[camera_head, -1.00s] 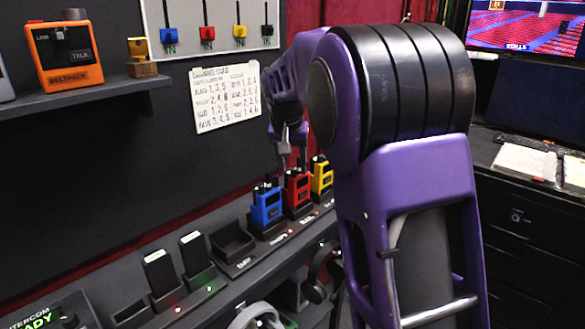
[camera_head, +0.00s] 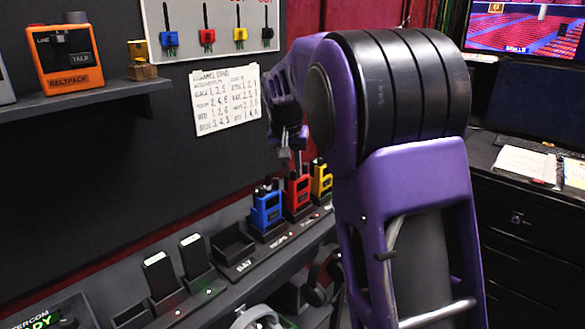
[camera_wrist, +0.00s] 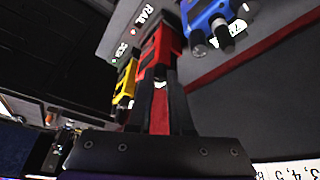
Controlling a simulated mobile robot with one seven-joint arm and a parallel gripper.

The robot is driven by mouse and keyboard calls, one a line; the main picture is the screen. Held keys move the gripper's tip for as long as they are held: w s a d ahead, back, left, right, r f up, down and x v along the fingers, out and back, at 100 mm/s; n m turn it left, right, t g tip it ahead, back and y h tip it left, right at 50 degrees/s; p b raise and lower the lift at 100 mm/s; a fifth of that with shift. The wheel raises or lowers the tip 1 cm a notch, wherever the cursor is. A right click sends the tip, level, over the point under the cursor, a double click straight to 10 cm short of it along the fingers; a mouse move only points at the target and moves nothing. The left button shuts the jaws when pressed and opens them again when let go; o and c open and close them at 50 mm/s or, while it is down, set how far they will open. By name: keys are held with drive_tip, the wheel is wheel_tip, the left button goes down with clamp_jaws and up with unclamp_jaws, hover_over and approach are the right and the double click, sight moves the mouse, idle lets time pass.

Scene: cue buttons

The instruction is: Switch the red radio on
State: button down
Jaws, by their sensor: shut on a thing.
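The red radio (camera_head: 297,193) stands upright in the charging rack between the blue radio (camera_head: 266,208) and the yellow radio (camera_head: 320,180). In the wrist view the red radio (camera_wrist: 163,52) lies straight ahead, with the blue radio (camera_wrist: 209,18) at upper right and the yellow radio (camera_wrist: 125,84) at left. My gripper (camera_wrist: 160,88) is at the top of the red radio, its fingers shut on a part there, apparently the knob. The fingers hide most of that part. In the head view my gripper (camera_head: 291,152) is small and partly hidden by my arm.
The rack (camera_head: 240,266) also has an empty bay and black units to the left. An orange beltpack (camera_head: 68,60) stands on a shelf (camera_head: 90,97). A handwritten card (camera_head: 226,100) hangs on the wall. A headset (camera_head: 258,315) hangs below the rack.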

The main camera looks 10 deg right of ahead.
drive_tip(key=shift+m, duration=0.3)
drive_tip(key=m+h+p, duration=0.1)
drive_tip(key=m+p, duration=0.1)
drive_tip(key=m+g+p, duration=0.1)
drive_tip(key=m, duration=0.1)
drive_tip(key=shift+w+a+r+m+h+p, duration=0.15)
drive_tip(key=shift+m+h+p, duration=0.15)
drive_tip(key=shift+h+p, duration=0.1)
drive_tip(key=m+p, duration=0.1)
drive_tip(key=m+g+p, duration=0.1)
drive_tip(key=m, duration=0.1)
drive_tip(key=shift+w+m+g+h, duration=0.1)
drive_tip(key=shift+m+g+h, duration=0.2)
drive_tip(key=shift+m+p, duration=0.5)
drive_tip(key=shift+p, duration=0.15)
drive_tip(key=shift+f+g, duration=0.2)
drive_tip(key=shift+g, duration=0.1)
drive_tip(key=c, duration=0.8)
unclamp_jaws()
drive_tip(key=shift+r, duration=0.15)
